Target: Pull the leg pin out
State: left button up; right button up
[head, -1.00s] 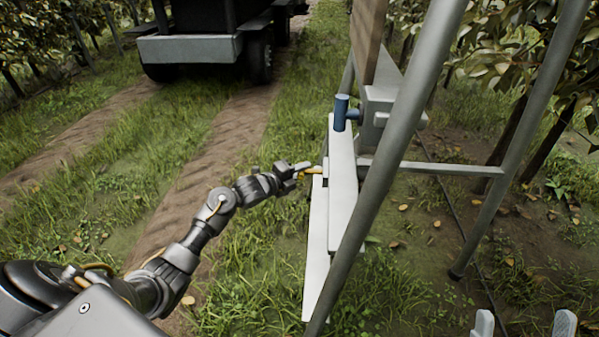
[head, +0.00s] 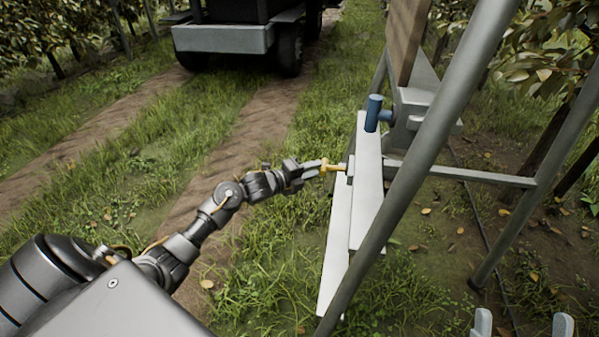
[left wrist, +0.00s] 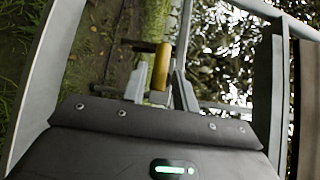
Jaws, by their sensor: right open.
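The leg pin (head: 334,167) is yellow with a short crossbar. It sticks out to the left of a small block on the pale leg plates (head: 367,190) of the grey metal stand. My left gripper (head: 319,169) is at the pin's outer end, fingers pointing right toward the plates. In the left wrist view the yellow pin (left wrist: 160,67) lies between the two fingertips (left wrist: 160,90). Narrow gaps seem to show beside it, so the jaws look open around it. My right gripper (head: 522,325) is open and empty at the bottom right edge, far from the pin.
A slanting grey tube (head: 420,150) of the stand passes close on the right of the plates. A blue knob (head: 374,112) is above them. A vehicle (head: 225,38) stands at the back. Grass to the left is free.

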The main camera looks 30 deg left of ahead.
pick_arm(q)
jog(key=f+p+v, duration=0.1)
jog(key=v, duration=0.5)
jog(key=shift+s+a+r, duration=0.2)
jog(key=shift+s+r, duration=0.1)
jog(key=shift+r, duration=0.2)
pick_arm(e)
jog(key=a+f+g, duration=0.1)
jog(key=w+a+g, duration=0.1)
jog(key=shift+f+g, duration=0.4)
